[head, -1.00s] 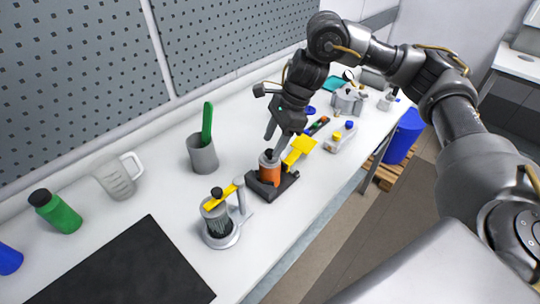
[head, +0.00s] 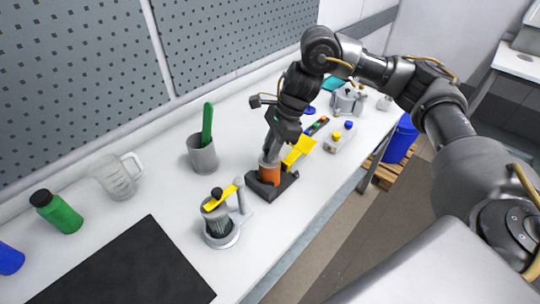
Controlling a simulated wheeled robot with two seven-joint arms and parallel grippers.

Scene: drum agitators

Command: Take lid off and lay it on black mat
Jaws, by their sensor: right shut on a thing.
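An orange drum (head: 269,175) stands upright in a black holder (head: 284,190) on the white bench, with a yellow part beside it. A grey lid (head: 265,162) sits on top of the drum; its knob is hidden by my gripper. My right gripper (head: 271,152) reaches down from above and is shut on the lid, which still looks seated on the drum. The black mat (head: 130,272) lies flat and bare at the front left. My left gripper is not in view.
A grey device with a yellow lever (head: 219,218) stands between the holder and the mat. Behind are a grey cup (head: 202,154) with a green stick, a clear jug (head: 117,177) and a green bottle (head: 56,212).

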